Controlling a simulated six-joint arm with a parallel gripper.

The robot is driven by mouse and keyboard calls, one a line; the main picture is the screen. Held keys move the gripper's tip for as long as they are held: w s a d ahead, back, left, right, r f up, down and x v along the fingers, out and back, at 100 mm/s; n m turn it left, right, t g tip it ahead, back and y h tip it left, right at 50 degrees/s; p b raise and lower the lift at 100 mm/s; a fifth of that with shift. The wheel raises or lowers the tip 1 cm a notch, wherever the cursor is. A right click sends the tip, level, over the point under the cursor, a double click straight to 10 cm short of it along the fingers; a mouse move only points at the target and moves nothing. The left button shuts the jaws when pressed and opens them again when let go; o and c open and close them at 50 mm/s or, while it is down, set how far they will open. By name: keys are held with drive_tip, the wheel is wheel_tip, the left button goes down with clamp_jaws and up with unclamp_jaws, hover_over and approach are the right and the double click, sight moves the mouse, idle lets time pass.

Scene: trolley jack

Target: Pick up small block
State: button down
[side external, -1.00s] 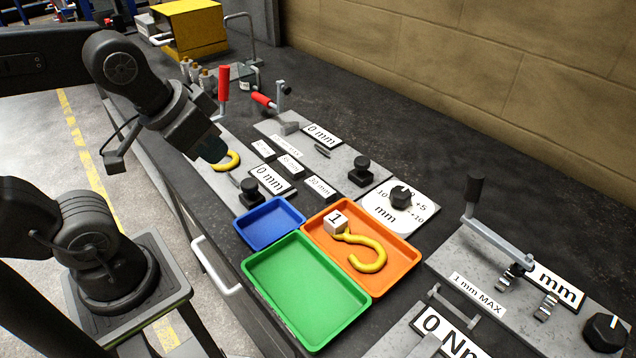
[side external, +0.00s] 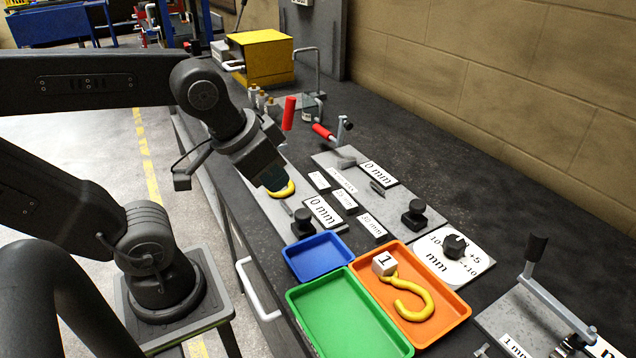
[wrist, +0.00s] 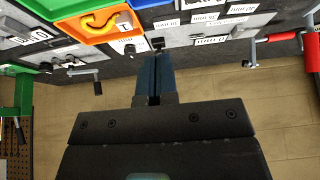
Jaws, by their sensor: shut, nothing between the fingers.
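In the wrist view the block (wrist: 124,18) shows near the top, in the orange tray (wrist: 90,38). My gripper (side external: 277,186) is over the bench, behind and left of the trays, well apart from the block. In the wrist view its blue fingers (wrist: 154,72) are together and empty. A second yellow curved piece (side external: 288,190) shows just beside the fingertips; whether they touch it I cannot tell.
A blue tray (side external: 318,258) and a green tray (side external: 350,325) adjoin the orange one. Grey plates with black knobs (side external: 418,212), label cards and red-handled levers (side external: 323,132) stand around my gripper. A crank handle (side external: 535,262) rises at the right. Bare bench lies along the wall.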

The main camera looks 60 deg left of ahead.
drive_tip(key=shift+c, duration=0.8)
unclamp_jaws()
drive_tip(key=m+g, duration=0.1)
drive_tip(key=g, duration=0.5)
hover_over(320, 179)
wheel_tip(320, 179, down, 6)
drive_tip(key=f, duration=0.8)
drive_tip(key=shift+s+d+f, duration=0.15)
drive_tip(key=shift+d+f, duration=0.1)
drive_tip(key=shift+f, duration=0.05)
drive_tip(key=shift+a+f, duration=0.15)
drive_tip(key=shift+f, duration=2.35)
